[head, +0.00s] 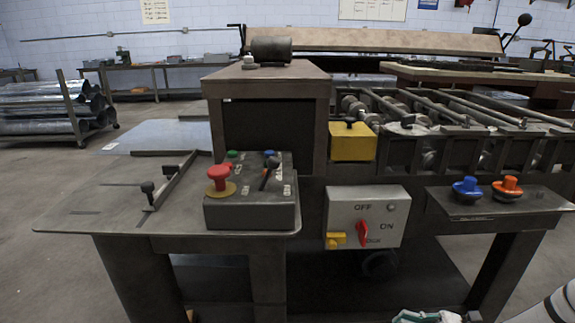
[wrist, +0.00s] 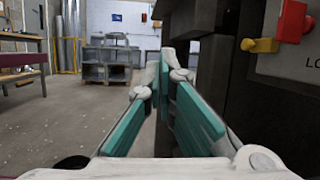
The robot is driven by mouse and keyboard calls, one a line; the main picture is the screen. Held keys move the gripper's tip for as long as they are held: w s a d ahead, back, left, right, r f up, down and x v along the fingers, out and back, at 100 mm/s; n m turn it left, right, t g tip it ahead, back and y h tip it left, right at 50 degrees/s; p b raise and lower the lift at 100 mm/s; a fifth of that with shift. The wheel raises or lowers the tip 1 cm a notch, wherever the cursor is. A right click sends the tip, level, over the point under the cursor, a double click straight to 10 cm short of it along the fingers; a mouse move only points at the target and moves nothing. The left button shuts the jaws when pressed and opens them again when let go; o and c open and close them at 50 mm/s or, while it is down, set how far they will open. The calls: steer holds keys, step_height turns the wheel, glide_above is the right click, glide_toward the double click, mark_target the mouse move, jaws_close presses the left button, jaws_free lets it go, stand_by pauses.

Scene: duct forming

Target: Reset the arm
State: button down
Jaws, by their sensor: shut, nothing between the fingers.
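My gripper (wrist: 160,72) shows in the wrist view with its two teal-padded fingers coming together at the tips, and nothing is held between them. In the head view, part of my gripper (head: 428,317) shows at the bottom edge, low in front of the machine and below the grey switch box (head: 345,212). That box has a red rotary knob (head: 363,231) and a yellow piece (head: 336,240) at its lower left. In the wrist view, the red knob (wrist: 293,22) and yellow piece (wrist: 260,45) are at upper right, apart from the fingers.
The control box (head: 250,213) with a red button sits on the machine's left table (head: 110,210). A small shelf (head: 490,205) at right carries a blue and an orange button. Dark machine legs (head: 497,268) stand close by. Open floor (wrist: 70,125) lies left of my fingers.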

steer(key=s+a+r+n+g+h, duration=0.35)
steer(key=r+n+h, duration=0.2)
steer(key=r, duration=0.35)
steer(key=s+a+r+n+g+h, duration=0.3)
steer(key=s+r+n+g+h, duration=0.2)
steer(key=r+h, duration=0.25)
steer(key=s+r+n+t+h, duration=0.4)
steer(key=s+h, duration=0.1)
steer(key=s, duration=0.3)
steer(key=s+r+n+t+h, duration=0.3)
steer(key=s+r+n+h, duration=0.1)
steer(key=s, duration=0.4)
step_height(320, 180, up, 23)
steer(key=t+p, duration=0.3)
steer(key=p, duration=1.7)
steer(key=shift+f+p, duration=0.2)
steer(key=shift+p, duration=0.1)
steer(key=shift+a+t, duration=0.1)
steer(key=shift+t, duration=0.15)
